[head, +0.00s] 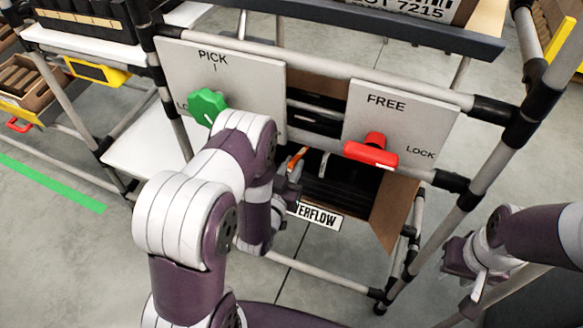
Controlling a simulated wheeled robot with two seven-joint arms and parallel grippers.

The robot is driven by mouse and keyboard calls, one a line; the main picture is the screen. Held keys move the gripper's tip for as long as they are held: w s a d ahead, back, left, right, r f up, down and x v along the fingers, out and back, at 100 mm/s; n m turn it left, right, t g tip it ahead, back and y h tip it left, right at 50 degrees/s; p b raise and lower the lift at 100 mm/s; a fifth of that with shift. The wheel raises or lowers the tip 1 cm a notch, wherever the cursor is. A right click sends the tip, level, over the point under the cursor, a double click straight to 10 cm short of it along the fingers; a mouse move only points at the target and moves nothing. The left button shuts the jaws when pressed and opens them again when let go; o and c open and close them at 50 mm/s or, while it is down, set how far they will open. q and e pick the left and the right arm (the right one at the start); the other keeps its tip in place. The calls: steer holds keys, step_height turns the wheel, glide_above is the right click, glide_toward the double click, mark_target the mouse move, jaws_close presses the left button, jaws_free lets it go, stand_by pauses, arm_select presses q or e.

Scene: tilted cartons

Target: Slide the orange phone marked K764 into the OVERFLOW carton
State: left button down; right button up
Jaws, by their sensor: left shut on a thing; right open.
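The OVERFLOW carton (393,215) is a brown, tilted box with a dark inside, low in the rack behind the panels. Its white label (314,215) is partly covered by my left arm. My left gripper (292,175) is at the carton's opening, on its left side, largely hidden behind my forearm. It is shut on the orange phone (297,158), of which only a thin tilted strip shows. I cannot read its marking or tell how far inside the carton it is. My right gripper (459,262) is open and empty, right of the rack and apart from the carton.
Two grey panels hang above the carton: one marked PICK (240,75) with a green knob (207,106), one marked FREE and LOCK (415,115) with a red handle (371,151). Rack tubes (335,75) frame the opening. Dark slats or items lie inside the carton.

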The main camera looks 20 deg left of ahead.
mark_target(307, 152)
stand_by(0.3)
arm_select(q)
steer(key=shift+w+f+b, duration=0.3)
steer(key=shift+w+b, duration=0.05)
steer(key=shift+w, duration=0.25)
steer(key=shift+w+f+b, duration=0.25)
steer(key=shift+w+b, duration=0.05)
steer(key=shift+w, duration=0.25)
steer(key=shift+w, duration=0.1)
steer(key=shift+w+d+f+b, duration=0.1)
steer(key=shift+w+f+b, duration=0.3)
steer(key=shift+w, duration=0.1)
steer(key=shift+w+f+b, duration=0.15)
steer(key=shift+w+b, duration=0.2)
steer(key=shift+w, duration=0.35)
steer(key=shift+w+f+b, duration=0.6)
steer(key=shift+w+b, duration=0.2)
steer(key=shift+w, duration=0.1)
steer(key=shift+w+f+b, duration=0.6)
steer(key=shift+w+b, duration=0.15)
steer(key=shift+w, duration=0.15)
steer(key=shift+w+d+f+b, duration=0.1)
steer(key=shift+w+f+b, duration=0.25)
steer(key=shift+w+b, duration=0.25)
steer(key=shift+w+f+b, duration=0.2)
steer(key=shift+w+b, duration=0.1)
steer(key=shift+w, duration=0.3)
